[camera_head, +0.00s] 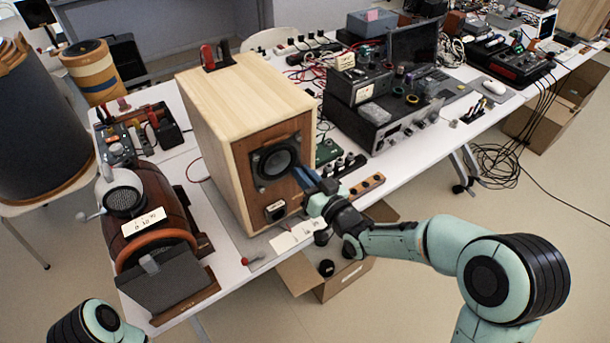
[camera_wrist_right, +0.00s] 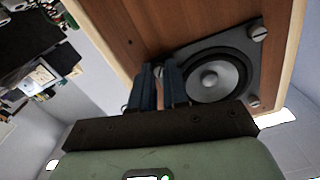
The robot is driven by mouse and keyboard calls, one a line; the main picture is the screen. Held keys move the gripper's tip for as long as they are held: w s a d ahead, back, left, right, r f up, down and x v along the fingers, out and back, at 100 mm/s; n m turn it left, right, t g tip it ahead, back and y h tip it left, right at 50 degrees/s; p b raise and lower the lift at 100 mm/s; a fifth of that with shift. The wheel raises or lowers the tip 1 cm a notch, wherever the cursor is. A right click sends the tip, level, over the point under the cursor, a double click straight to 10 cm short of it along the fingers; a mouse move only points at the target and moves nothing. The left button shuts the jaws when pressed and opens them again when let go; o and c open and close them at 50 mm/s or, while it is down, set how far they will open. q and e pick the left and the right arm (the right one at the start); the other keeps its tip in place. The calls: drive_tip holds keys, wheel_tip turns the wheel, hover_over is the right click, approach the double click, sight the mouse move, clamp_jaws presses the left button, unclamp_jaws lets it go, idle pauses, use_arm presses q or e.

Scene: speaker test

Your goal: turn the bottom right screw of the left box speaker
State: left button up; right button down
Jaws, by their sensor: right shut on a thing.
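The box speaker (camera_head: 243,125) is a pale wood cabinet standing on the table, with a brown front and a dark round driver (camera_head: 275,160) on a square plate. In the right wrist view the driver (camera_wrist_right: 214,76) is close, with pale slotted screws at the plate's corners. My right gripper (camera_head: 304,177) reaches the plate's lower right corner, its blue fingers pointing at the front. In the right wrist view my right gripper (camera_wrist_right: 159,82) is shut on a corner screw (camera_wrist_right: 158,71), which is mostly hidden between the fingers. My left gripper is out of view.
A dark red rounded device (camera_head: 150,215) stands left of the speaker. Stacked electronics (camera_head: 375,105) stand to its right, with a small wooden block (camera_head: 367,186) near the table edge. An open cardboard box (camera_head: 335,280) is below the edge.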

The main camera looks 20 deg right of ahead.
use_arm(q)
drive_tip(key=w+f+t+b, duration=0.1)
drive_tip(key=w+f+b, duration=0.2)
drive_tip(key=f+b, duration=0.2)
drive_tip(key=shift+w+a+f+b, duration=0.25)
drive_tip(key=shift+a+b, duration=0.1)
drive_tip(key=shift+b, duration=0.2)
use_arm(e)
drive_tip(key=shift+f+m, duration=0.15)
drive_tip(key=shift+m, duration=5.25)
drive_tip(key=c, duration=1.1)
unclamp_jaws()
